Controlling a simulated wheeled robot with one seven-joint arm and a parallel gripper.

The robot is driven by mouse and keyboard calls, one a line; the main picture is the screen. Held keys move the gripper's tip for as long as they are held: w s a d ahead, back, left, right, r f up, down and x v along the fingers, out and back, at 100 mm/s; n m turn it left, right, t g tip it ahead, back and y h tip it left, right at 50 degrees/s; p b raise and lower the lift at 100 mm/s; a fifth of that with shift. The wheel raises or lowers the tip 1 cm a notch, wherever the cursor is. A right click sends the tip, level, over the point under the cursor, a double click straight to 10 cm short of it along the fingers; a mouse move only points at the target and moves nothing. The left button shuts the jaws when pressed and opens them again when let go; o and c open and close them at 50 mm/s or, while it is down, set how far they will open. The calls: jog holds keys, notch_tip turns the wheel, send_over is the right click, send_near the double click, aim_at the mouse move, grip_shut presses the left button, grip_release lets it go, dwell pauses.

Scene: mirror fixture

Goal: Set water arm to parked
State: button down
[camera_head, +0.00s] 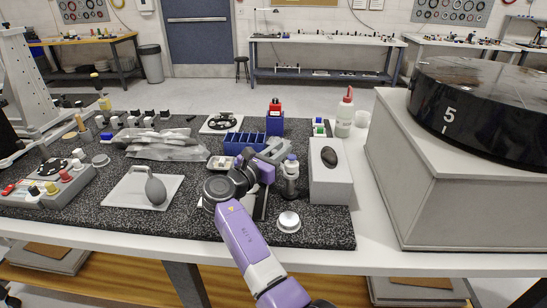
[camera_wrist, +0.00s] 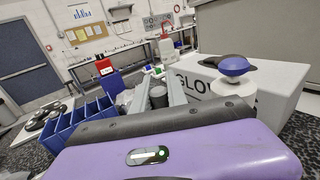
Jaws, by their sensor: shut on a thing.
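My gripper (camera_head: 276,150) is over the speckled black mat (camera_head: 110,215), just left of a clear bottle with a blue top (camera_head: 290,182). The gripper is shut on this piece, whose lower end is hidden. The bottle's blue top also shows close by in the wrist view (camera_wrist: 235,66), right of the fingers. I cannot make out for certain which thing is the water arm, or its setting.
A white glove box (camera_head: 331,187) with a dark object on it stands right of the bottle. A blue divided rack (camera_head: 240,143) and a red-topped blue container (camera_head: 275,122) are behind my gripper. A white squeeze bottle (camera_head: 345,115) and a large black drum (camera_head: 490,110) are farther right.

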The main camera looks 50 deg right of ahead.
jog(key=shift+s+d+f+m+g+y+b, duration=0.1)
jog(key=shift+s+d+m+g+y+b, duration=0.15)
jog(key=shift+s+d+m+g+b, duration=0.85)
jog(key=shift+w+a+r+m+g+y+b, duration=0.1)
jog(key=shift+w+m+g+y+b, duration=0.15)
jog(key=shift+m+g, duration=1)
jog(key=shift+s+d+f+m+g+y+b, duration=0.15)
jog(key=shift+s+d+m+g+b, duration=0.5)
jog(key=shift+g, duration=1.3)
jog(key=shift+a, duration=0.15)
jog(key=c, duration=1.3)
grip_release()
jog(key=shift+w, duration=0.1)
jog(key=shift+b+v, duration=0.75)
jog(key=shift+v, duration=3.15)
jog(key=shift+c, duration=0.3)
